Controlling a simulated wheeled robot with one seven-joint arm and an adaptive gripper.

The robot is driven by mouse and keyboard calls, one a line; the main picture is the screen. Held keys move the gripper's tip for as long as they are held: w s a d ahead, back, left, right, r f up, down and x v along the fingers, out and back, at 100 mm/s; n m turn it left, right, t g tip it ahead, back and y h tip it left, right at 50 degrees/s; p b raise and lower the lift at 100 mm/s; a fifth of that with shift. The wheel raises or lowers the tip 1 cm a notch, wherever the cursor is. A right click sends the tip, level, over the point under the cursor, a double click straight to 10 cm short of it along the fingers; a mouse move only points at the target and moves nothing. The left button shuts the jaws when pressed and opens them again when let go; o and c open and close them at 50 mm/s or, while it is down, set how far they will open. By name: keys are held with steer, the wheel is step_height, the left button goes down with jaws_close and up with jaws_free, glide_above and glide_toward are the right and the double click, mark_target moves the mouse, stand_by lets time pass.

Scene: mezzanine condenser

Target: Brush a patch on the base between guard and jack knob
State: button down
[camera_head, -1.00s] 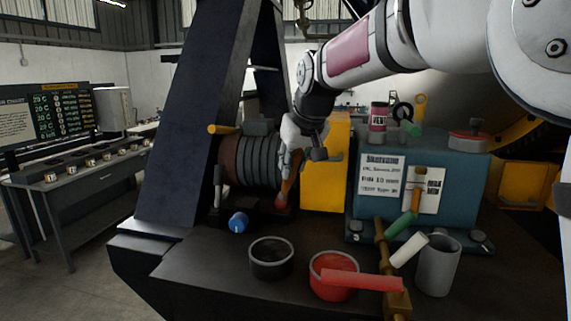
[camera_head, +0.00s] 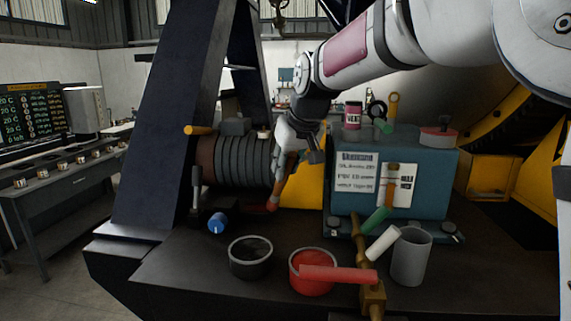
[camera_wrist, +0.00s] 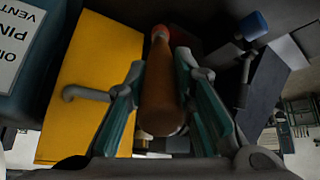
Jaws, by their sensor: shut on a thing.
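My gripper (camera_head: 291,160) is shut on the wooden handle of a brush (camera_head: 280,186), which points down with its red tip low. In the wrist view the brown handle (camera_wrist: 163,95) sits between the teal fingers, and the red tip shows at the top. The tip is just left of the yellow guard (camera_head: 306,188), close over the dark base (camera_head: 190,262). I cannot tell whether it touches. The blue jack knob (camera_head: 216,222) is to the left and nearer; it also shows in the wrist view (camera_wrist: 253,25). No separate painted patch can be made out.
A teal box (camera_head: 440,190) is right of the guard. A ribbed cylinder (camera_head: 243,160) is behind left.

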steer(key=w+a, duration=0.1)
steer(key=a, duration=0.7)
steer(key=shift+w+a, duration=0.4)
stand_by(0.6)
steer(key=shift+r, duration=0.15)
step_height(320, 180, up, 6)
stand_by(0.6)
steer(key=shift+r, duration=1.45)
steer(key=shift+d, duration=0.1)
